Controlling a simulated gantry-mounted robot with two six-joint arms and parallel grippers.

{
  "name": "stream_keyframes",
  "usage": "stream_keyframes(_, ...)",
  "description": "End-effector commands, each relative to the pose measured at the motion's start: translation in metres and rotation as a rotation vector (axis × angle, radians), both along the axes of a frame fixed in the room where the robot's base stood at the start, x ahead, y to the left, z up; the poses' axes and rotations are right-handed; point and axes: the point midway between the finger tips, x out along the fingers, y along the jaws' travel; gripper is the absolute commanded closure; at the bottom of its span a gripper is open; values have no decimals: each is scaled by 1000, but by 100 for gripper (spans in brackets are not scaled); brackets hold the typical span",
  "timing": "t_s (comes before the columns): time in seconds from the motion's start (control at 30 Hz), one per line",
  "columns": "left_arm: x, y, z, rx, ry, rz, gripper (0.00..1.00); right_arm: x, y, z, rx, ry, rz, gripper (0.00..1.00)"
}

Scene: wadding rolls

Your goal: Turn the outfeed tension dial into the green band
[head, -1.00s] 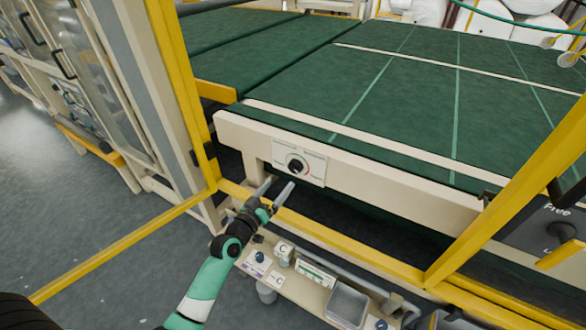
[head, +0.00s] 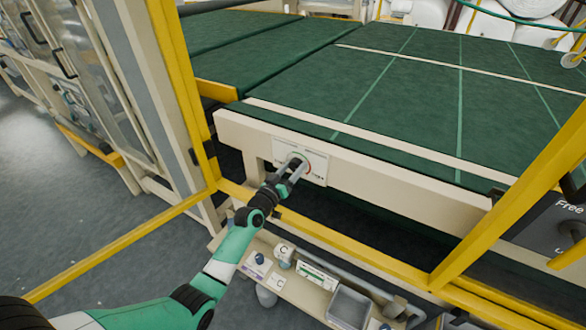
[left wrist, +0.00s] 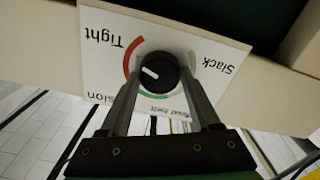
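The tension dial is a round black knob (left wrist: 157,70) with a white mark, on a white label plate (left wrist: 100,50) that appears upside down in the left wrist view. The mark lies toward the left, near the red arc on the "Tight" side. A green arc (left wrist: 153,97) shows below the knob, partly behind the fingers. "Slack" is printed at the right. My left gripper (head: 297,160) is at the plate (head: 316,171) in the head view, covering most of the knob. Its fingers (left wrist: 161,72) stand on either side of the knob, apart. Firm contact cannot be told. My right gripper is not in view.
The plate is on a cream beam (head: 400,193) in front of the green conveyor bed (head: 400,90). Yellow guard rails (head: 350,245) run below and to the right. A shelf below holds a grey tray (head: 349,307) and small items.

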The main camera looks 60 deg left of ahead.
Motion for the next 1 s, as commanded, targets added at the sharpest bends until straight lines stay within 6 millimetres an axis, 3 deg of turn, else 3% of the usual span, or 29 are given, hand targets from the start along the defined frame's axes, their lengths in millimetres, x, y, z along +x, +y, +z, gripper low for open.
stream_keyframes(0.03, 0, 0, 0, 0, 0, 0, 53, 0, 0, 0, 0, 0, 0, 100)
stream_keyframes(0.27, 0, 0, 0, 0, 0, 0, 92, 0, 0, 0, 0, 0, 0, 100)
stream_keyframes(0.63, 0, 0, 0, -51, -32, 0, 92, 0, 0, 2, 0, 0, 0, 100)
stream_keyframes(1.0, -1, 1, 0, -275, -175, 0, 92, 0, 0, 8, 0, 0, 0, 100)
